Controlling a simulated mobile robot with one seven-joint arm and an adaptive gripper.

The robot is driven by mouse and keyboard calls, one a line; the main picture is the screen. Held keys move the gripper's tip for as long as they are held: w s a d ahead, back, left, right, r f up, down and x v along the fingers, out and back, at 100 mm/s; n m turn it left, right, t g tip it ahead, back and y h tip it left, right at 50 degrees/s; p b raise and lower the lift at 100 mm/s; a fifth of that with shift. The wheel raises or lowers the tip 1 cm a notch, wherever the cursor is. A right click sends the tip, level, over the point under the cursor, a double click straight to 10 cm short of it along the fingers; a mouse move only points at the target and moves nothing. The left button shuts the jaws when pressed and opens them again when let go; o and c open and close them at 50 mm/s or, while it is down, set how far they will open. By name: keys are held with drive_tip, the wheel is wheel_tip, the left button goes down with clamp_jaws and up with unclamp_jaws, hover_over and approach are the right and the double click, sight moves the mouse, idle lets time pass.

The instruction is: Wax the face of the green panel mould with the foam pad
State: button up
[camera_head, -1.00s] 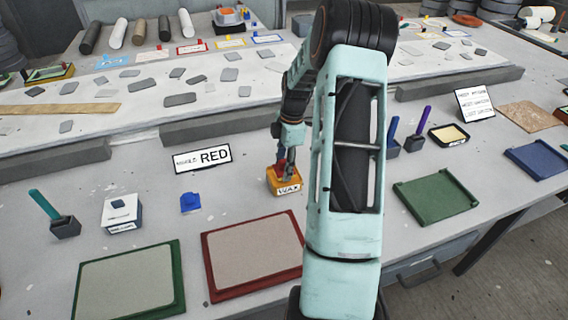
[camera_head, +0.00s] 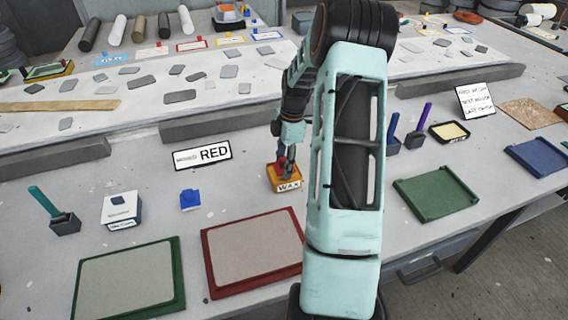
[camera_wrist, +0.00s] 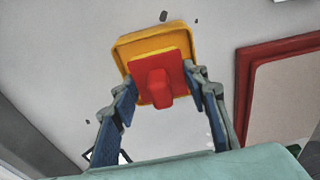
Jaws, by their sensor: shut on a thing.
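My gripper (camera_wrist: 160,95) is shut on a red pad with a block-like grip (camera_wrist: 155,85). In the wrist view the pad is over the yellow wax tin (camera_wrist: 125,45). In the head view my gripper (camera_head: 287,166) is at the tin labelled WAX (camera_head: 275,180); I cannot tell whether the pad touches the wax. A green-framed panel mould (camera_head: 125,280) with a beige face lies flat at the front left. Another green tray-like piece (camera_head: 437,193) lies at the right. My arm covers part of the table between.
A red-framed panel (camera_head: 252,252) lies beside the green-framed one, partly near my arm. A sign reading RED (camera_head: 202,155) stands behind. A white box (camera_head: 121,210), a small blue piece (camera_head: 190,200) and a teal-handled tool (camera_head: 60,220) stand at the left.

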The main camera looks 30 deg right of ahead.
sight(282, 158)
drive_tip(key=shift+f+b, duration=0.3)
drive_tip(key=shift+f, duration=0.15)
idle(1.1)
drive_tip(key=shift+r, duration=0.1)
drive_tip(key=shift+r+p, duration=2.2)
drive_tip(key=shift+r, duration=1.25)
drive_tip(key=a+r+m, duration=0.3)
drive_tip(key=a+m, duration=0.2)
drive_tip(key=a, duration=0.3)
drive_tip(key=a+r+m+h, duration=0.1)
drive_tip(key=a+r+m, duration=0.2)
drive_tip(key=a+m, duration=0.2)
drive_tip(key=a+r+m+t, duration=0.1)
drive_tip(key=a+r+m, duration=0.2)
drive_tip(key=a, duration=0.8)
drive_tip(key=shift+s+a+r+m+p, duration=0.15)
drive_tip(key=shift+s+a+m+p, duration=0.2)
drive_tip(key=shift+m, duration=0.65)
